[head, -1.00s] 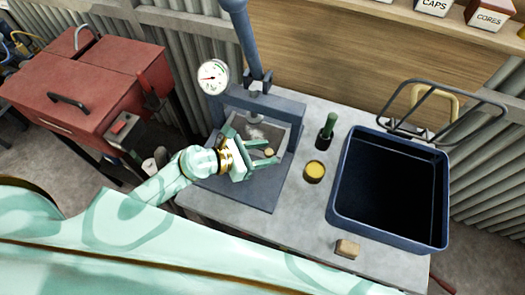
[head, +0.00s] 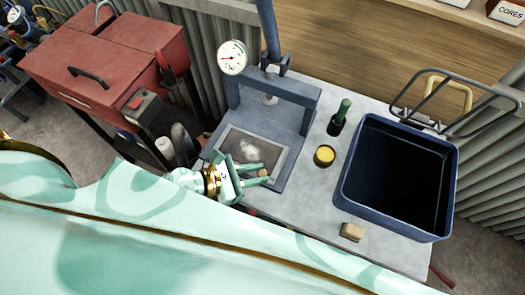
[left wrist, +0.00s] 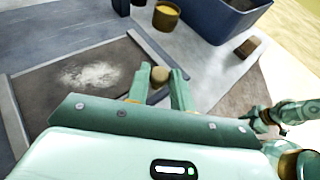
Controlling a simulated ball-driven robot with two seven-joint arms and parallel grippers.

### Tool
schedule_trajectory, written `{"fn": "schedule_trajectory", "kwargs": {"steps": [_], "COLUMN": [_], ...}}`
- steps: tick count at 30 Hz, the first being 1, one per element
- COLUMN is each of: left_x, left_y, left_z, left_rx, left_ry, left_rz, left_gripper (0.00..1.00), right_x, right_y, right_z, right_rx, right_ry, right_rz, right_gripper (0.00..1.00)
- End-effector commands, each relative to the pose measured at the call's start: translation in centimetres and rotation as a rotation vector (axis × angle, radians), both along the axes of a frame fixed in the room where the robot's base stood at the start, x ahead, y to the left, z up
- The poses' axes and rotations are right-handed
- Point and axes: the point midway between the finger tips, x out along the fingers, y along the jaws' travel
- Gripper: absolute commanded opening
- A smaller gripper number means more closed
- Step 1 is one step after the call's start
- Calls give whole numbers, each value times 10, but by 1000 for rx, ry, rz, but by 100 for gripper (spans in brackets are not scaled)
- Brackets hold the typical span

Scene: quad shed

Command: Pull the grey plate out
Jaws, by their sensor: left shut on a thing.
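The grey plate (head: 232,143), a dark flat sheet with a white powdery patch, lies on the blue press's base, forward of its upright frame. It also shows in the left wrist view (left wrist: 40,100), between lighter edge strips. My left gripper (head: 262,175) is at the plate's near edge. In the left wrist view my left gripper (left wrist: 165,80) is shut on a small tan knob (left wrist: 160,75) at that edge. What looks like part of my right arm (left wrist: 295,112) shows at the right of the left wrist view; its jaws are unclear.
The blue press (head: 305,97) with a round gauge (head: 232,57) stands behind the plate. A green bottle (head: 338,122), a yellow-topped pot (head: 324,156), a tan block (head: 352,231) and a blue bin (head: 345,205) are to the right. A red toolbox (head: 100,70) stands left.

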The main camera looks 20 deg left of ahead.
Motion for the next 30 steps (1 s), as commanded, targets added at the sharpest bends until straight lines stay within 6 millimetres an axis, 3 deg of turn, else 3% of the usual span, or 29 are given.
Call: {"fn": "schedule_trajectory", "kwargs": {"steps": [9,10,12,30], "left_x": [-2,-2,-2,-9], "left_y": [0,0,0,6], "left_z": [0,0,0,1], "left_rx": [-1,-1,-1,1], "left_ry": [1,1,1,5], "left_rz": [0,0,0,-1], "left_gripper": [0,28,43,43], "right_x": [-2,-3,-3,-3], "right_y": [0,0,0,0], "right_z": [0,0,0,-3], "right_rx": [0,0,0,0], "right_ry": [3,3,3,5], "right_rz": [-1,-1,-1,-2], "right_gripper": [36,36,36,36]}}
